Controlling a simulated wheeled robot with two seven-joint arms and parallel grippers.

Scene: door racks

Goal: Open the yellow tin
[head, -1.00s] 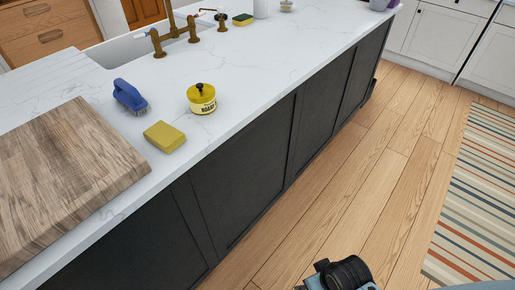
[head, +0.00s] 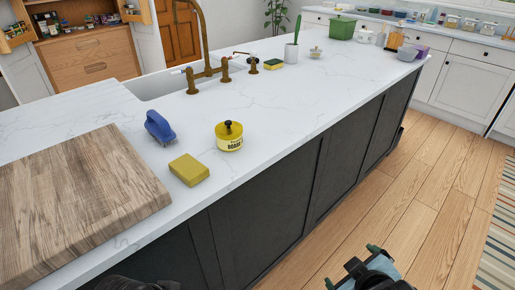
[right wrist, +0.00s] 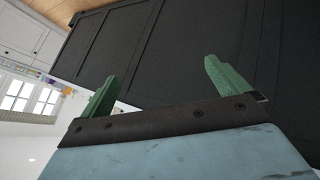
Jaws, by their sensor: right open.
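The yellow tin (head: 229,136) stands upright on the white marble counter in the head view. Its lid is on, with a dark knob on top and dark lettering on its side. My right gripper (head: 351,266) is low at the bottom of the head view, beside the island's dark front and well away from the tin. In the right wrist view my right gripper (right wrist: 160,80) has its two green fingers spread apart with nothing between them. A dark part of my left arm shows at the bottom left edge of the head view, but its gripper fingers are not in view.
A yellow sponge (head: 189,170) and a blue brush (head: 160,127) lie left of the tin. A wooden board (head: 80,200) covers the near left counter. A brass tap (head: 207,70) stands behind.

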